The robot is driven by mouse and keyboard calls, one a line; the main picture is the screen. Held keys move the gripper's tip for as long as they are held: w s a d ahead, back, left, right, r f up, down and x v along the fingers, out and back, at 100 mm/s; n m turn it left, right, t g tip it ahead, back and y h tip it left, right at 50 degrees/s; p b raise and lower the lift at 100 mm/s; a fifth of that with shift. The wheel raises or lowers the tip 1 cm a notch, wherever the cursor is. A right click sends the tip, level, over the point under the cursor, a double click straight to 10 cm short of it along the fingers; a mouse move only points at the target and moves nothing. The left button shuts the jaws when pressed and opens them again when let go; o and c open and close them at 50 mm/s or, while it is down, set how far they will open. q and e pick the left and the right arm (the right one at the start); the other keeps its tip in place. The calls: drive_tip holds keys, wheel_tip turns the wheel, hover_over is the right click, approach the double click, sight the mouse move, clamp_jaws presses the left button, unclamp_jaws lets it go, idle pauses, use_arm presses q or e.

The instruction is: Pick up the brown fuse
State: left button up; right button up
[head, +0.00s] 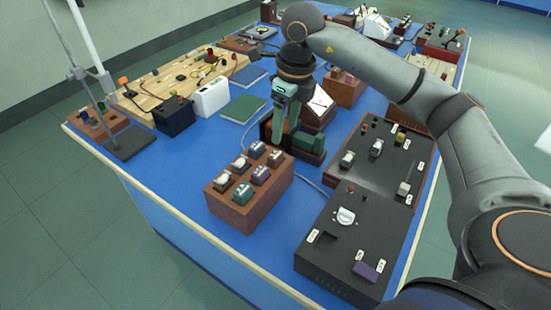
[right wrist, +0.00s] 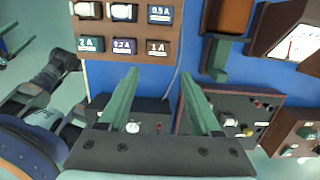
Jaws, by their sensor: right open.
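A wooden fuse block (head: 226,213) stands on the blue bench and holds several small labelled fuses in two rows. The brown fuse (head: 276,157), marked 1 A, looks to be the one at the row's far end; it also shows in the right wrist view (right wrist: 158,48). Beside it in the same row are a purple fuse (head: 261,174) and a green fuse (head: 242,193). My right gripper (head: 280,135) points down above the bench, just behind the block. Its green fingers are apart and empty in the right wrist view (right wrist: 160,72). My left gripper is not visible.
A black instrument box (head: 320,275) and another dark panel (head: 385,182) stand right of the block. A green block (head: 308,142) and a tilted meter (head: 320,104) are close to the gripper. A green book (head: 242,109) lies behind. Bare blue bench lies left of the block.

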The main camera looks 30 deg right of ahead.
sight(276, 154)
drive_tip(key=f, duration=0.3)
drive_tip(key=shift+w+a+f, duration=0.15)
drive_tip(key=shift+w+f, duration=0.05)
drive_tip(key=shift+f, duration=0.05)
drive_tip(key=shift+w+a+f+p, duration=0.15)
drive_tip(key=shift+w+f, duration=0.1)
drive_tip(key=shift+f, duration=0.6)
drive_tip(key=shift+w+a+f+p, duration=0.1)
drive_tip(key=shift+w+a+f, duration=0.1)
drive_tip(key=shift+f, duration=0.7)
drive_tip(key=shift+w+a+f+p, duration=0.1)
drive_tip(key=shift+w+f, duration=0.15)
drive_tip(key=shift+f, duration=0.6)
drive_tip(key=shift+c, duration=0.3)
clamp_jaws()
